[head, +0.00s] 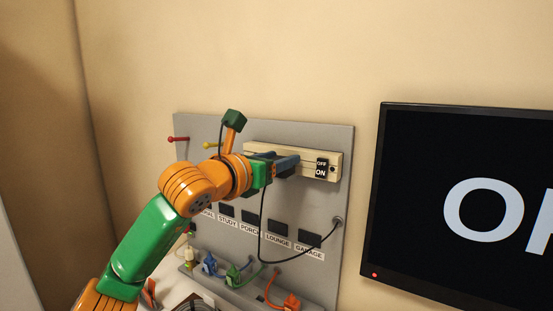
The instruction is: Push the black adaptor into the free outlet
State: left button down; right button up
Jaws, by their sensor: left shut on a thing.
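My left gripper (287,163) reaches in from the left to the front of the cream outlet strip (334,159), which is fixed on the grey board. Its dark fingers are shut on the black adaptor (285,172), which is mostly hidden by the fingers and wrist. The adaptor is close to the strip's face; I cannot tell whether it touches it or sits in an outlet. A black cable (262,228) hangs below the gripper and loops to a hole at the board's right. The free outlet is hidden behind my gripper. My right gripper is not in view.
The strip's right end has an OFF/ON switch (321,168). Dark sockets with labels, including the GARAGE label (309,253), run below. Blue (209,264), green (233,275) and orange (291,302) plugs sit lower. Red (178,139) and yellow (211,145) pegs stick out. A screen (470,200) stands right.

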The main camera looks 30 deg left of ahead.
pick_arm(q)
jog(key=shift+w+r+p, duration=0.1)
jog(key=shift+w+p, duration=0.3)
jog(key=shift+w, duration=0.3)
jog(key=shift+c, duration=0.9)
grip_release()
jog(key=shift+w+d, duration=0.1)
jog(key=shift+f, duration=0.2)
jog(key=s+b, duration=0.1)
jog(key=s, duration=0.2)
jog(key=s+b, duration=0.1)
jog(key=s, duration=0.1)
jog(key=shift+a+r+b, duration=0.25)
jog(key=shift+b, duration=0.1)
